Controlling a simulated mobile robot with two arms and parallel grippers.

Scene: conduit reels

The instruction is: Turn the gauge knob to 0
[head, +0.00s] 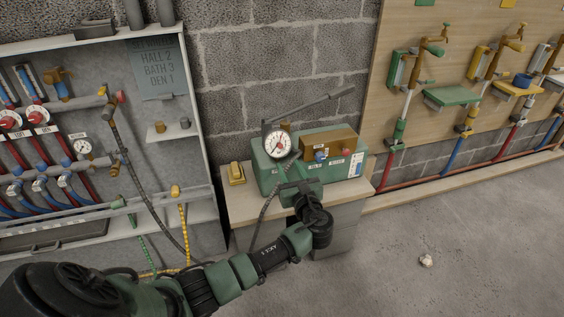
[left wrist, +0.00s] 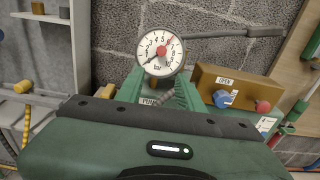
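The round white pressure gauge (head: 278,144) stands on top of the green pump (head: 347,140). It has a red centre knob, a dark needle pointing lower left and a red pointer toward upper right. It also shows face-on in the left wrist view (left wrist: 161,51), marked "bar". My left gripper (head: 297,172) is in front of the pump, below and right of the gauge in the picture. I see nothing held. My right gripper is not in view.
A brown block (left wrist: 234,90) on the pump carries a blue knob (left wrist: 223,98) by an "OPEN" label and a red knob (left wrist: 263,107). A grey lever (head: 318,104) rises behind. A yellow box (head: 235,173) stands left. Floor at right is mostly clear.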

